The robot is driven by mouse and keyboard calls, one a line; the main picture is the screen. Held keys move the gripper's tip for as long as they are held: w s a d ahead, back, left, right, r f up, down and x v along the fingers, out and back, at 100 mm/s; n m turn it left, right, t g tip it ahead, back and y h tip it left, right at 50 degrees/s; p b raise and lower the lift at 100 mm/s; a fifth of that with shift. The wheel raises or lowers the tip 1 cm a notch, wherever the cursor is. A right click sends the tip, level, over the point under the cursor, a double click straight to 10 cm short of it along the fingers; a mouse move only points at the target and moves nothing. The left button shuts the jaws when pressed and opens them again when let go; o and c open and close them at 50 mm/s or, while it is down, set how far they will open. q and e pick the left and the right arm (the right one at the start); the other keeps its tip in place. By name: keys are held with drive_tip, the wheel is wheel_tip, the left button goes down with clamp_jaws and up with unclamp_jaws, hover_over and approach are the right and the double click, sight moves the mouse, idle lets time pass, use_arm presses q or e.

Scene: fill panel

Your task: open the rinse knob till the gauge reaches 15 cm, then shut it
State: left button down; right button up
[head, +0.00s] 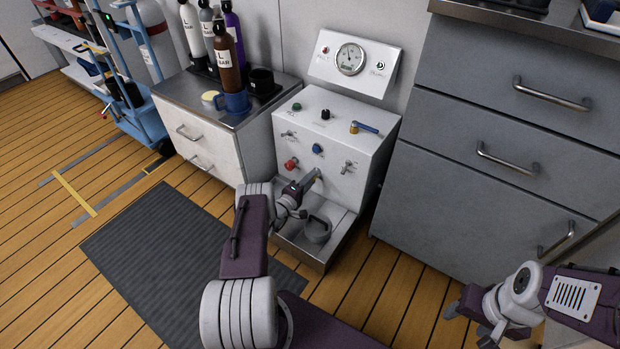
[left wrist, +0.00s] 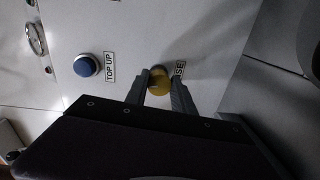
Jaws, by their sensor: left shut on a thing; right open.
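The rinse knob (left wrist: 159,83) is yellow and sits on the white panel's front (head: 338,126). Its label is partly covered in the left wrist view, with "SE" legible. My left gripper (head: 314,178) is shut on this knob, one finger on each side; the fingers also show in the left wrist view (left wrist: 161,88). The arm hides most of the knob in the head view. The round gauge (head: 351,59) is on the raised back plate; its reading is too small to tell. My right gripper (head: 473,318) is open and empty at the lower right, away from the panel.
A blue knob (head: 317,148) marked TOP UP (left wrist: 86,66) and a red knob (head: 291,163) are close by. A grey pot (head: 317,230) stands in the metal tray (head: 309,254) below. Drawer cabinets flank the panel; bottles stand on the left one.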

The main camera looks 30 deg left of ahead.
use_arm(q)
drive_tip(key=shift+m+p, duration=0.3)
drive_tip(key=shift+m, duration=0.7)
drive_tip(key=c, duration=1.1)
unclamp_jaws()
drive_tip(key=s+p, duration=0.2)
drive_tip(key=s, duration=0.1)
drive_tip(key=s+p, duration=0.1)
drive_tip(key=s, duration=0.2)
drive_tip(key=s+p, duration=0.2)
drive_tip(key=s, duration=0.1)
drive_tip(key=shift+a+r+p, duration=0.2)
drive_tip(key=shift+a+p, duration=0.15)
